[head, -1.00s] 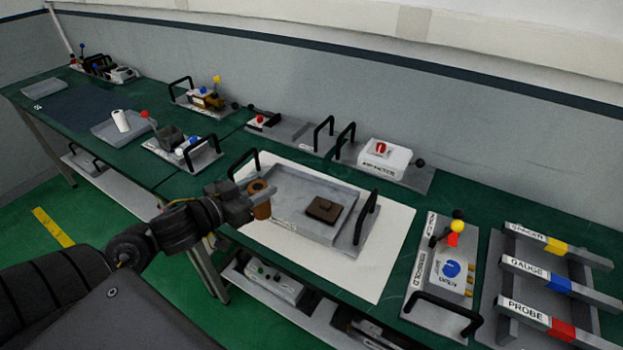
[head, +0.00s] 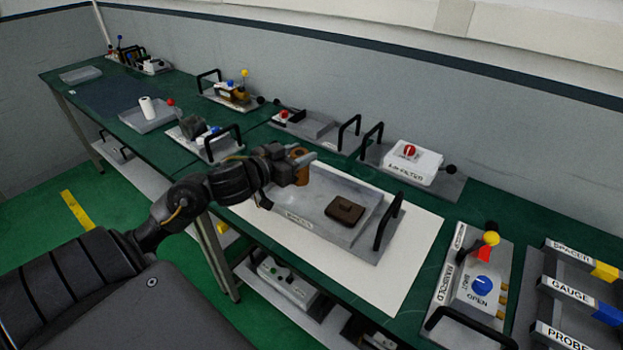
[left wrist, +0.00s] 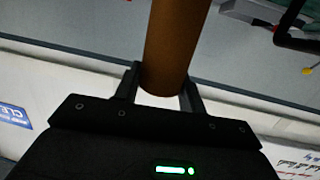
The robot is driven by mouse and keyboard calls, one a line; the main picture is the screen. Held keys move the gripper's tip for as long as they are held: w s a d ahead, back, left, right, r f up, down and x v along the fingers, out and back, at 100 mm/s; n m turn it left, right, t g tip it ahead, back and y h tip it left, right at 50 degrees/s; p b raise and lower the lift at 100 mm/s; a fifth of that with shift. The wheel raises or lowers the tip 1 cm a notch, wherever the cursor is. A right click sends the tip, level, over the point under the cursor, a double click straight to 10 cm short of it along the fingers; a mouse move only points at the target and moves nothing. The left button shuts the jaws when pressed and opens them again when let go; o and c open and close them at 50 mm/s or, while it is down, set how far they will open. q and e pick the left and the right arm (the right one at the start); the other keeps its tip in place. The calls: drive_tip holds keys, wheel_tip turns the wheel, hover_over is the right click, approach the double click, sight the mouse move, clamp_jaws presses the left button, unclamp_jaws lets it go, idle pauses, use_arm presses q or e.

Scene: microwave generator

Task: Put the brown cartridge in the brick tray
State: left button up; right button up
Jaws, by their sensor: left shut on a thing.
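The brown cartridge (head: 301,168) is a short orange-brown cylinder, held roughly upright. My left gripper (head: 293,166) is shut on it, at the far left end of the brick tray in the head view. In the left wrist view the cartridge (left wrist: 174,42) stands between the two fingers of my left gripper (left wrist: 160,88). The brick tray (head: 365,240) is a shallow grey tray with a label on its front and a black handle at its right. A dark brown flat block (head: 344,210) lies in it. The cartridge's height above the tray is hard to tell. My right gripper is not in view.
The tray is on a white sheet (head: 420,235) on the green bench. A white box with a red knob (head: 412,163) stands behind it. A manifold panel with a yellow-topped lever (head: 478,285) stands at right. Black handles rise behind the tray.

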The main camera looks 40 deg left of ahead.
use_arm(q)
drive_tip(key=w+f, duration=0.1)
drive_tip(key=f, duration=0.1)
drive_tip(key=w+f, duration=0.2)
drive_tip(key=f, duration=0.1)
drive_tip(key=w+f, duration=0.1)
drive_tip(key=f, duration=0.2)
drive_tip(key=shift+w+d+b, duration=0.1)
drive_tip(key=shift+w+b, duration=0.1)
drive_tip(key=shift+b, duration=0.1)
drive_tip(key=shift+f, duration=0.3)
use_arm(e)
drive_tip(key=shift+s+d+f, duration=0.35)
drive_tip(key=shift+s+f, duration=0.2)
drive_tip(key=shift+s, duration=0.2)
use_arm(q)
drive_tip(key=o, duration=1)
drive_tip(key=shift+f, duration=0.1)
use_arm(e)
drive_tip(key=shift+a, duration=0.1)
use_arm(q)
drive_tip(key=shift+s, duration=0.15)
drive_tip(key=s, duration=0.4)
drive_tip(key=s+r, duration=0.1)
drive_tip(key=s, duration=0.2)
drive_tip(key=s+a+r+b, duration=0.1)
drive_tip(key=s, duration=0.3)
drive_tip(key=shift+s, duration=0.3)
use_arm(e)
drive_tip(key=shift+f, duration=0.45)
